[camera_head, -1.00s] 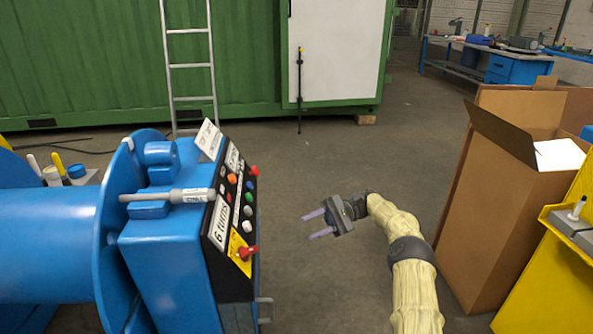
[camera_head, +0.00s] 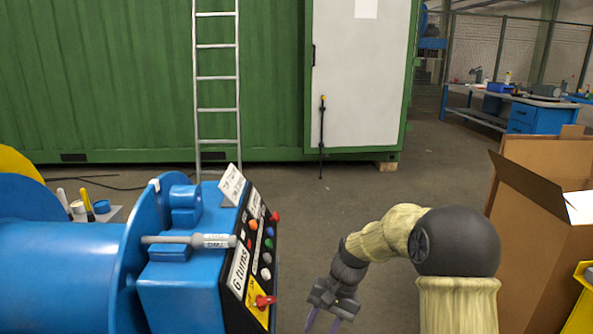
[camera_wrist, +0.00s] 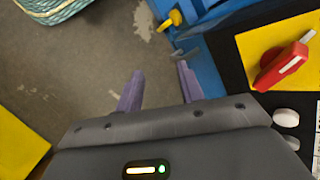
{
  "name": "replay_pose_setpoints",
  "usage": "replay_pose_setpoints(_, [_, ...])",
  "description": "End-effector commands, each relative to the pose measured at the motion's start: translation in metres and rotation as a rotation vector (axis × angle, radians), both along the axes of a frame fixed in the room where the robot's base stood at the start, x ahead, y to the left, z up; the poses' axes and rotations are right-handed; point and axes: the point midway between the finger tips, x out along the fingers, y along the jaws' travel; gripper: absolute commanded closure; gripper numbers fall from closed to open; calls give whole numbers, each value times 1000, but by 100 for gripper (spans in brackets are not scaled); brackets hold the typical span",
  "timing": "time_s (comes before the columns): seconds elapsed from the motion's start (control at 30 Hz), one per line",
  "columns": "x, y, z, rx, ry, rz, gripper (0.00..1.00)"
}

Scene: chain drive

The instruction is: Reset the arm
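My arm is folded in the head view, its elbow raised. My gripper (camera_head: 326,321) hangs low at the bottom, to the right of the blue machine (camera_head: 176,290), with its purple fingers pointing down and partly cut off by the picture edge. In the wrist view my gripper (camera_wrist: 158,88) has its two purple fingers well apart, with bare floor and part of the blue machine showing beyond them. Nothing is between the fingers. A red switch on a yellow plate (camera_wrist: 278,68) lies to the right of the fingers, apart from them.
The control panel (camera_head: 257,250) with coloured buttons faces my gripper. An open cardboard box (camera_head: 535,235) stands at right, near my elbow. A coiled rope (camera_wrist: 50,8) lies at the wrist view's top left. Open floor (camera_head: 340,190) stretches towards the green container (camera_head: 110,80).

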Motion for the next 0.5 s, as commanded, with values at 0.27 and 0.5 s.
replay_pose_setpoints(0.27, [-69, -50, 9, -213, -229, 100, 62])
replay_pose_setpoints(0.5, [-117, -79, 14, -311, -373, 175, 62])
